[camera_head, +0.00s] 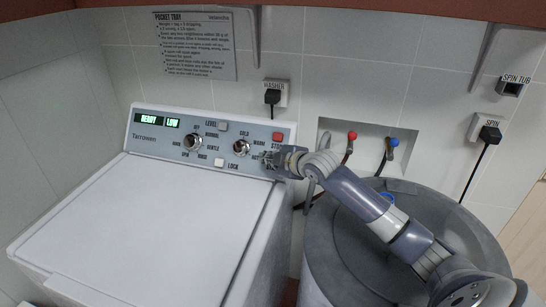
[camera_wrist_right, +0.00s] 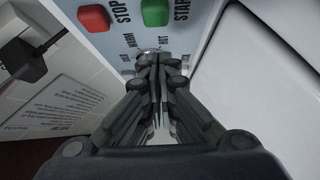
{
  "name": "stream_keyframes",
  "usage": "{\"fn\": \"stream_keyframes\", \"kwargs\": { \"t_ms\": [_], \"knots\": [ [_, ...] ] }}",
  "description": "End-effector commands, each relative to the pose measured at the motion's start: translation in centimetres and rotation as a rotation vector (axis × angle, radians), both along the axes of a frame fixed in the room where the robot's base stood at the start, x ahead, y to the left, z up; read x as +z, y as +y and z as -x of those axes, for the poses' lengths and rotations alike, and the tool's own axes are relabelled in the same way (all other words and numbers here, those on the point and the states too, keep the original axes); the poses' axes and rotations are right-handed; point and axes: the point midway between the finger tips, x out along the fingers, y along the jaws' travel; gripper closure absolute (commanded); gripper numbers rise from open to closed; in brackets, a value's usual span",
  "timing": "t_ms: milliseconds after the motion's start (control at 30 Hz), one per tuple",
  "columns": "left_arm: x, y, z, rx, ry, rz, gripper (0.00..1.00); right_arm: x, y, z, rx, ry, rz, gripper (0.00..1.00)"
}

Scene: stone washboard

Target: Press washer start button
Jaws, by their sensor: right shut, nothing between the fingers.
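The white washer (camera_head: 175,195) stands at the left with its lid shut. Its grey control panel (camera_head: 222,150) has knobs, a lit READY and LOW display (camera_head: 158,121), and a red STOP button (camera_head: 278,137). My right gripper (camera_head: 266,158) is at the panel's right end, below STOP, and hides the START button in the head view. In the right wrist view the green START button (camera_wrist_right: 155,12) and red STOP button (camera_wrist_right: 93,18) show beyond the fingertips. My right gripper (camera_wrist_right: 153,58) is shut and empty, its tips apart from START in the picture; contact with the panel cannot be told.
A round grey tub (camera_head: 335,255) stands right of the washer, under my right arm. Red (camera_head: 352,135) and blue (camera_head: 394,142) taps with hoses are in a wall recess behind. The WASHER plug (camera_head: 272,96) is above the panel. Free space lies over the lid.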

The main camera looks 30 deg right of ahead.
Motion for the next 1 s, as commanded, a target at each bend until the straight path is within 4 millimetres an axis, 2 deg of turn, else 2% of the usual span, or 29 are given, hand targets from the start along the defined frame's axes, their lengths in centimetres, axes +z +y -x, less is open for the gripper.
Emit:
{"fn": "stream_keyframes", "kwargs": {
  "t_ms": [100,300,767,1000],
  "knots": [
    [0.4,0.2,0.7,-0.001,0.011,-0.002,0.42,-0.9,-1.2,-0.7,-0.005,0.003,-0.001,1.0],
    [0.7,0.4,1.0,-0.002,0.016,-0.006,0.42,-1.9,-2.1,-1.5,-0.003,0.002,-0.001,1.0],
    [0.7,0.5,0.9,-0.001,0.014,-0.006,0.42,-2.3,-2.5,-1.7,-0.002,0.001,0.001,1.0],
    [-0.6,0.5,0.7,-0.001,0.01,-0.006,0.42,-3.4,-3.5,-2.6,-0.003,0.001,0.003,1.0]
  ]
}}
